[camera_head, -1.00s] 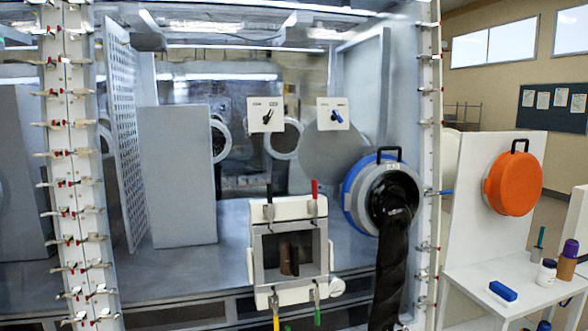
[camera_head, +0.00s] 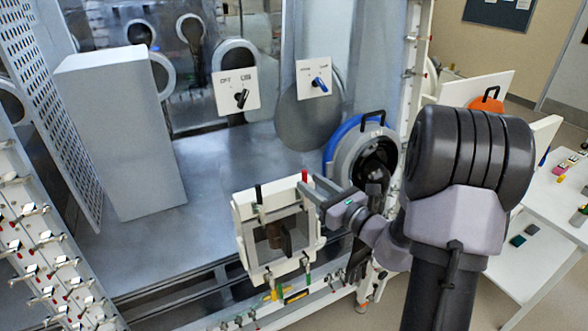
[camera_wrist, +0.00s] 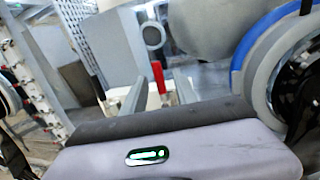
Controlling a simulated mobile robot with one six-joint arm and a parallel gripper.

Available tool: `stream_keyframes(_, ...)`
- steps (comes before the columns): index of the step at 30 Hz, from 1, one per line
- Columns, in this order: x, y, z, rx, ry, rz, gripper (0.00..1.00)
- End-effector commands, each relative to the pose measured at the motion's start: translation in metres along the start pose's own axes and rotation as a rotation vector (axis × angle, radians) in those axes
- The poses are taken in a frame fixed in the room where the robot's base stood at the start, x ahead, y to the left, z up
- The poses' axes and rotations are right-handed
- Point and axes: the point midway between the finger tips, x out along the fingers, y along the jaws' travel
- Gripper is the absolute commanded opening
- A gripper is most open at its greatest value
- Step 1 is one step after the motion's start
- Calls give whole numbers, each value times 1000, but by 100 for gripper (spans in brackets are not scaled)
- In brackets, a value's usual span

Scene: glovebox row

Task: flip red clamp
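The red clamp (camera_head: 304,176) is on the upper right edge of a white square-framed port (camera_head: 244,222) on the glovebox front. Its red handle points upward. My gripper (camera_head: 313,187) comes in from the right, right beside this handle. In the wrist view the red handle (camera_wrist: 158,77) stands upright between the two fingers of my gripper (camera_wrist: 160,92), which are apart. Contact with the handle cannot be made out. The clamp's base is hidden in the wrist view.
A black-handled clamp (camera_head: 258,194) is at the port's upper left. The blue-rimmed glove port (camera_head: 341,137) is close behind my arm. Two white switch plates (camera_head: 236,91) are above. A white side table (camera_head: 545,245) stands at right.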

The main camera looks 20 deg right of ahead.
Motion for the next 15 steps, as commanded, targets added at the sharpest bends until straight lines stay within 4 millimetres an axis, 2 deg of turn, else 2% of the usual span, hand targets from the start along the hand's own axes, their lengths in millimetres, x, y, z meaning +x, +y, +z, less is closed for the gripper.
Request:
stream_keyframes(3,28,2,1,-2,1,5,35)
stream_keyframes(7,50,1,1,-2,0,4,35)
stream_keyframes(11,62,1,1,-1,1,3,35)
stream_keyframes(15,65,1,0,0,1,2,35)
